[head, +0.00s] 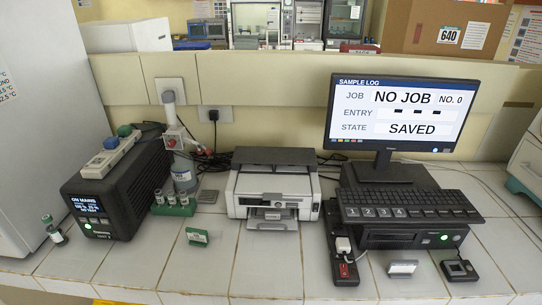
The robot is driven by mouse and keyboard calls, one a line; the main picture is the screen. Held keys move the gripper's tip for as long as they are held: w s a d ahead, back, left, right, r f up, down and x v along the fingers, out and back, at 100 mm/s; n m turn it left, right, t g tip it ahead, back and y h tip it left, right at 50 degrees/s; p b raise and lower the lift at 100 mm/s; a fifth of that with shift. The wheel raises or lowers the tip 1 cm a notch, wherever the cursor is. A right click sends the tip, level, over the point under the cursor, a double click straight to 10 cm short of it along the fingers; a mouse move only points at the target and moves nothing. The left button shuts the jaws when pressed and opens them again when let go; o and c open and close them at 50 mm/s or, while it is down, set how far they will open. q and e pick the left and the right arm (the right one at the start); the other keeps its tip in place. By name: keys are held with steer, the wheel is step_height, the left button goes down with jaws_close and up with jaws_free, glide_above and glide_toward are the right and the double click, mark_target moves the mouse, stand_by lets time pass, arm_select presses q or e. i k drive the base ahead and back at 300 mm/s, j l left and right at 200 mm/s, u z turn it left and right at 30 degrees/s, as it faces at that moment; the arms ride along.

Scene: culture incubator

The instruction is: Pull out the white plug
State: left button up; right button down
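A white plug (343,245) sits in a black power strip (334,220) on the tiled bench, just left of the black desktop unit. A red switch (344,270) is on the strip in front of the plug. The plug looks seated in the strip; its pins are hidden. Neither of my grippers is in view.
A printer (268,190) stands left of the strip; the keyboard (410,204), black unit (400,236) and monitor (393,115) are to its right. A black box (115,195) and bottle (183,170) stand farther left. Bench tiles (270,260) before the printer are clear.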

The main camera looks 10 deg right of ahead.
mark_target(343, 245)
steer(key=l+u, duration=0.25)
steer(key=u, duration=0.2)
steer(key=k+l+u, duration=0.1)
steer(key=u, duration=0.35)
steer(key=k+l+u, duration=0.1)
steer(key=l+u, duration=0.15)
steer(key=u, duration=0.2)
steer(key=k+l+u, duration=0.25)
steer(key=k+l, duration=0.35)
steer(key=k+l+u, duration=0.2)
steer(key=k+l, duration=0.35)
steer(key=k, duration=0.15)
